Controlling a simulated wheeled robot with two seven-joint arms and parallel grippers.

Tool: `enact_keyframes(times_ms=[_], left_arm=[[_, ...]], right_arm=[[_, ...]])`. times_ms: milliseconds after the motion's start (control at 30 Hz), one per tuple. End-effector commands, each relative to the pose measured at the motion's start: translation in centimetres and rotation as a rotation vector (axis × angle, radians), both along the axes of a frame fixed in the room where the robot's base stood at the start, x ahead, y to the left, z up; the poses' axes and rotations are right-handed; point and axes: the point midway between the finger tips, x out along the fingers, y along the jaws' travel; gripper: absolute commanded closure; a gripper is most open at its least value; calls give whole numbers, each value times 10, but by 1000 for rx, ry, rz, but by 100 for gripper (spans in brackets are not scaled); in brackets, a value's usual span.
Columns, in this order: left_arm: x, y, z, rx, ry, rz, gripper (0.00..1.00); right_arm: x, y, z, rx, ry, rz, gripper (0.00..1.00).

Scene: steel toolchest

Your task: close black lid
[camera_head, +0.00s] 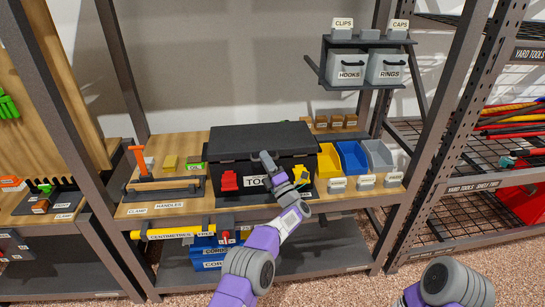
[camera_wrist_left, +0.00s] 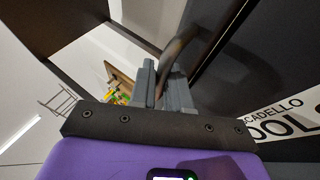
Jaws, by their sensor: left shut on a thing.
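The black lid (camera_head: 245,140) lies across the top of the black toolbox (camera_head: 212,172) on the wooden shelf. It looks nearly level; I cannot tell whether it is fully seated. A red latch (camera_head: 229,181) and a yellow latch (camera_head: 301,175) are on the box front. My left gripper (camera_head: 268,162) is at the lid's front edge. In the left wrist view its grey fingers (camera_wrist_left: 163,92) are shut at a dark curved handle (camera_wrist_left: 182,45), with the lettered box front at right. The fingers partly hide the grip. My right gripper is outside the view; only part of that arm shows.
Yellow, blue and grey bins (camera_head: 352,158) stand close to the toolbox's right. A clamp and handles tray (camera_head: 165,187) is to its left. A rack with hooks and rings bins (camera_head: 365,68) hangs above right. Steel uprights (camera_head: 125,75) frame the shelf.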

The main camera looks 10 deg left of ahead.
Motion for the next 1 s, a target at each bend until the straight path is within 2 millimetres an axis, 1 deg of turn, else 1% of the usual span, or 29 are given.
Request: enact_keyframes(times_ms=[33, 100, 400, 433, 467, 667, 767, 867, 1000], left_arm=[[1, 3, -6, 2, -2, 2, 100], [0, 6, -7, 4, -11, 4, 100], [1, 7, -9, 7, -16, 5, 100], [1, 7, -9, 7, -16, 5, 80], [1, 7, -9, 7, -16, 5, 79], [0, 7, -9, 6, -16, 5, 79], [-3, 3, -11, 6, -13, 5, 79], [-9, -3, -15, 6, -13, 4, 79], [-23, -17, -24, 7, -13, 2, 79]], right_arm=[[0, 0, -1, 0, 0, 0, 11], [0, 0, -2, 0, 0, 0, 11], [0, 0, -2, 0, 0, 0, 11], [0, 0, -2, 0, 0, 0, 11], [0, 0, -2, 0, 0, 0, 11], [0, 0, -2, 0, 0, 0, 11], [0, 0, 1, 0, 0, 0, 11], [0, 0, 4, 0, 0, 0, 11], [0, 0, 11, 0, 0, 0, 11]])
